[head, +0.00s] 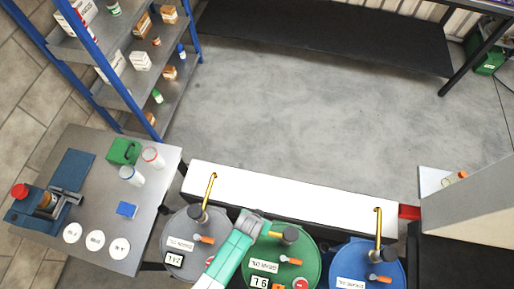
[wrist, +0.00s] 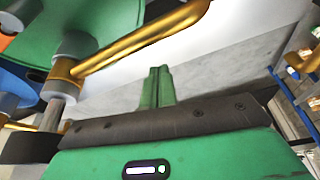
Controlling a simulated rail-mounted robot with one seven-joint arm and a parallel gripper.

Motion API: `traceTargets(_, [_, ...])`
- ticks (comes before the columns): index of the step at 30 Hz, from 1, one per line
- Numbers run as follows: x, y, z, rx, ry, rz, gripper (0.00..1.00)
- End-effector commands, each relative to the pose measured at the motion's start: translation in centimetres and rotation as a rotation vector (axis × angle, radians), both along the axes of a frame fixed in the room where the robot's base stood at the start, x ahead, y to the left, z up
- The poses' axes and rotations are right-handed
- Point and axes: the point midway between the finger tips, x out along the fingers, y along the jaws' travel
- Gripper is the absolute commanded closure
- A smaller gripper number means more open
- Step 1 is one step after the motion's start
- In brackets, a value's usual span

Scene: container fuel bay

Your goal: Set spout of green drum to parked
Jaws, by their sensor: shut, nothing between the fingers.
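The green drum (head: 262,258) stands in the middle of three drums in the head view. Its brass spout (head: 273,234) runs left from a dark knob (head: 290,235), and its far end is hidden behind my wrist. In the wrist view, the brass spout (wrist: 140,42) crosses the upper left from its collar, with the green drum (wrist: 100,22) behind it. My gripper (wrist: 158,75) is shut and empty, its fingertips to the right of and below the spout, apart from it in the picture. In the head view, my arm hides the fingers.
The grey drum (head: 172,261) at left and blue drum (head: 345,267) at right have brass spouts pointing away over the white trough (head: 300,194). A bench (head: 100,192) with containers is at left. A shelf rack (head: 125,85) stands behind it.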

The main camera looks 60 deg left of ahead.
Motion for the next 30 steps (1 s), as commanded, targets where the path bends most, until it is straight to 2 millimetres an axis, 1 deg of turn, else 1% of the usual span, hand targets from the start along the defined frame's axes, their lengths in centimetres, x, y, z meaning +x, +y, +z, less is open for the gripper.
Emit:
traceTargets(1, [0.9, 0.8, 0.3, 0.003, -0.005, 0.000, 1.00])
traceTargets(3, [0.0, 0.0, 2.8, 0.002, -0.002, -0.004, 1.00])
traceTargets(6, [-0.7, -0.8, 5.2, 0.001, -0.001, -0.004, 1.00])
traceTargets(9, [-1.1, -1.3, 7.3, 0.001, -0.002, -0.002, 1.00])
traceTargets(12, [-1.5, -1.7, 8.6, 0.001, -0.002, -0.002, 1.00])
traceTargets(17, [-1.7, -2.0, 9.6, 0.000, -0.001, -0.002, 1.00])
traceTargets(30, [-1.7, -2.0, 9.7, 0.001, -0.002, -0.002, 1.00])
